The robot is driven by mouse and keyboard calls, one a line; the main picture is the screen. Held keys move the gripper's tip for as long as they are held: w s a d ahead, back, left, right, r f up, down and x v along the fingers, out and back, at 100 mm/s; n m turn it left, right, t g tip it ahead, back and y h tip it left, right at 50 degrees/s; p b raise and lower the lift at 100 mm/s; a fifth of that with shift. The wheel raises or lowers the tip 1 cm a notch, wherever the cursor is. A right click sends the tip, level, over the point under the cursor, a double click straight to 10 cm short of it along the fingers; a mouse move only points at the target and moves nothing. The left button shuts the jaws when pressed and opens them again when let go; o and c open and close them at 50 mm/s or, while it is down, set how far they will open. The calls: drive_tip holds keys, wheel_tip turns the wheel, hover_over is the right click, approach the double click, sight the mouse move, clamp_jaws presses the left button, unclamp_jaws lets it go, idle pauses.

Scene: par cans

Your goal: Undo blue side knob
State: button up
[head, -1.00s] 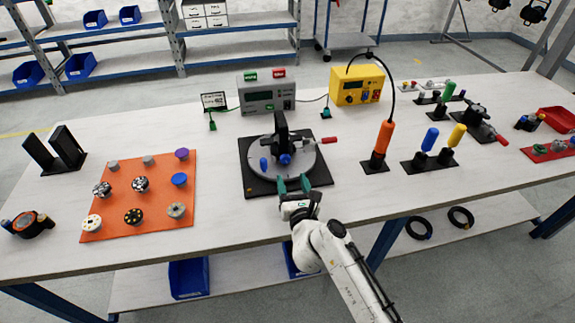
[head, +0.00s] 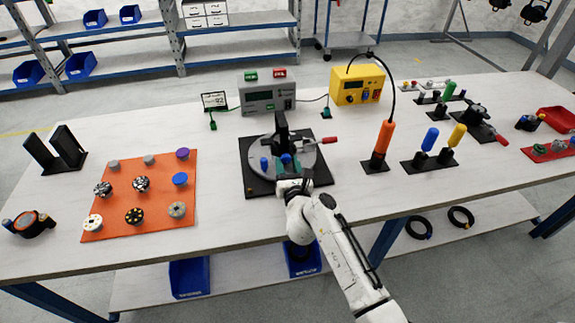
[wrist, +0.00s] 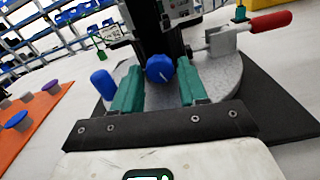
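The blue side knob (wrist: 159,68) sits on the face of the dark upright bracket (wrist: 158,25), with a white pointer line on it. In the head view the knob is partly hidden behind my gripper. My gripper (wrist: 157,92) is open, its two teal fingers pointing at the knob, one on each side of its line. The knob appears just beyond the fingertips, with a gap on both sides; I cannot tell whether the tips reach beside it. A second blue knob (wrist: 103,84) stands to the left on the round grey plate (head: 306,165). My gripper also shows in the head view (head: 288,170).
A red-handled clamp (head: 325,141) stands right of the bracket. The fixture rests on a black base (head: 258,186). An orange mat (head: 115,212) with several knobs lies left. An orange-handled tool (head: 383,140) stands right. Bare tabletop lies between mat and base.

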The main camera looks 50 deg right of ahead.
drive_tip(key=c, duration=0.7)
drive_tip(key=n+p, duration=0.1)
drive_tip(key=n, duration=0.1)
drive_tip(key=shift+r+n+p, duration=0.15)
drive_tip(key=shift+n+p, duration=0.15)
drive_tip(key=shift+c, duration=0.2)
drive_tip(key=shift+n+p, duration=0.3)
drive_tip(key=shift+n, duration=0.8)
drive_tip(key=o, duration=1.1)
drive_tip(key=shift+c, duration=0.2)
